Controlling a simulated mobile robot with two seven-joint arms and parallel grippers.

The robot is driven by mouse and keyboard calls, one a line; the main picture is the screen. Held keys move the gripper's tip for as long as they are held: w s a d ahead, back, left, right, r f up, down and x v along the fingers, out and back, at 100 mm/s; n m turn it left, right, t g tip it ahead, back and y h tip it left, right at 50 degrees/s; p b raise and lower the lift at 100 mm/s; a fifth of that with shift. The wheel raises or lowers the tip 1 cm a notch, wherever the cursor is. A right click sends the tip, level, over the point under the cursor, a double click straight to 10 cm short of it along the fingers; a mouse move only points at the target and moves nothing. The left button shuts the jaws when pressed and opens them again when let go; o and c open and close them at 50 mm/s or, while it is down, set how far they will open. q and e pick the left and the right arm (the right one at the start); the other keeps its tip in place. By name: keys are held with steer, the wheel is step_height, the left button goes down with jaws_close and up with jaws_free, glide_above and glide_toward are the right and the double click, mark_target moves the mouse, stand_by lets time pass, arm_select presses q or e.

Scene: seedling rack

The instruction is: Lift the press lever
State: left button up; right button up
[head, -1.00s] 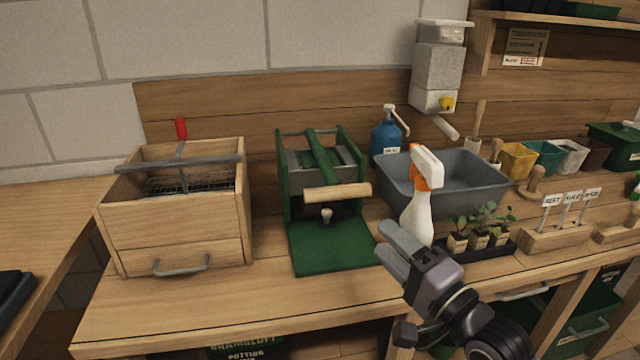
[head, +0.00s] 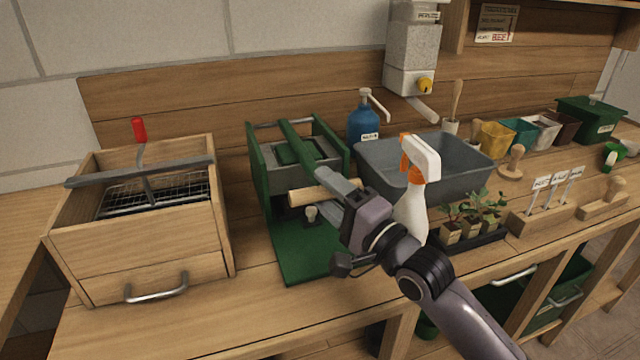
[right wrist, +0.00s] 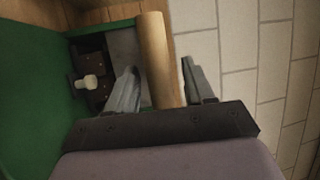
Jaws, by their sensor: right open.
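The green press (head: 262,180) stands on the bench, with a green base plate (head: 300,258) in front. Its lever ends in a wooden crossbar handle (head: 306,196), low at the press's front. In the right wrist view the handle (right wrist: 155,50) shows between the two open fingers of the right gripper (right wrist: 160,75). A gap shows beside the right finger; contact with the left finger is unclear. My left gripper is not in view.
A wooden box (head: 140,240) with a grey bar and red-tipped lever stands left of the press. A spray bottle (head: 411,210), grey tub (head: 455,190) and seedling tray (head: 475,240) are close right of my right arm. A blue pump bottle (head: 363,125) stands behind.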

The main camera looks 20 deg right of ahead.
steer(key=shift+x, duration=1)
